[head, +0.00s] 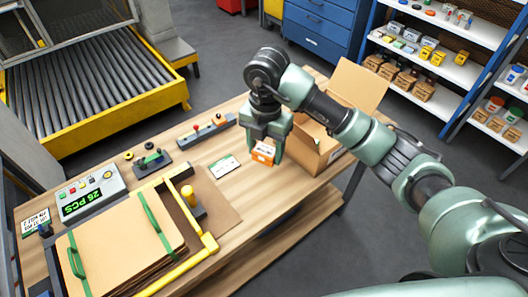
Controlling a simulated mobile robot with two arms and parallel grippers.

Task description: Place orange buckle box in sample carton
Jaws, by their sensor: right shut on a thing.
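The orange buckle box (263,153) is a small orange and white box near the middle of the head view. My right gripper (266,149) is shut on it, its fingers pointing down on either side. It hangs over the wooden table, just left of the carton; its exact height is hard to tell. The sample carton (322,156) is an open brown cardboard box at the table's right end, with a tall flap raised at the back. My right arm crosses in front of the carton and hides part of its opening and inside. My left gripper is not in view.
A white and green card (224,166) lies left of the box on the wooden table (262,206). A yellow-framed stack of cardboard sheets (118,246) and a counter panel reading 26 PCS (88,195) fill the left. A roller conveyor (85,85) and shelves (430,65) stand behind.

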